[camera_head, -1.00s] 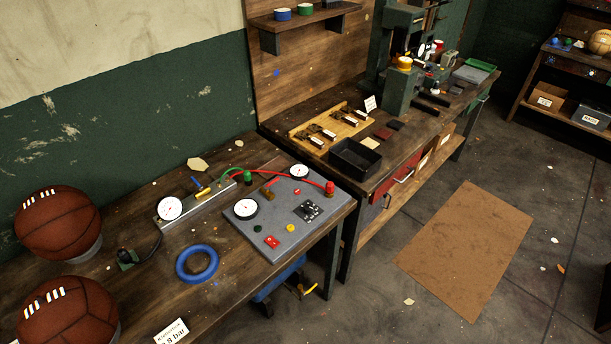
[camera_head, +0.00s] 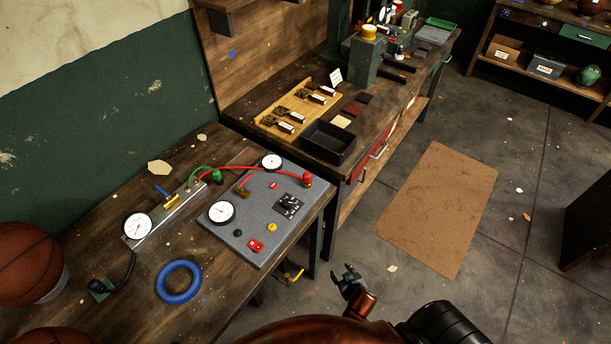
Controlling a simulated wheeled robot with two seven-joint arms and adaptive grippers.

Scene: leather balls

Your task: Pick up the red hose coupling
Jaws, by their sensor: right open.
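The red hose coupling (camera_head: 307,180) stands at the right edge of the grey panel board (camera_head: 262,225), at the end of a red hose (camera_head: 262,171). A green coupling (camera_head: 218,177) sits at the board's left side, by a green hose. My right gripper (camera_head: 347,273) is open and empty, over the floor in front of the bench, below and to the right of the coupling and apart from it. My left gripper is out of view.
The board carries two white dials (camera_head: 221,212) and several buttons. A blue ring (camera_head: 178,282) and a leather ball (camera_head: 28,263) are to the left. A black tray (camera_head: 328,142) is on the adjoining bench. A brown mat (camera_head: 440,205) lies on the floor.

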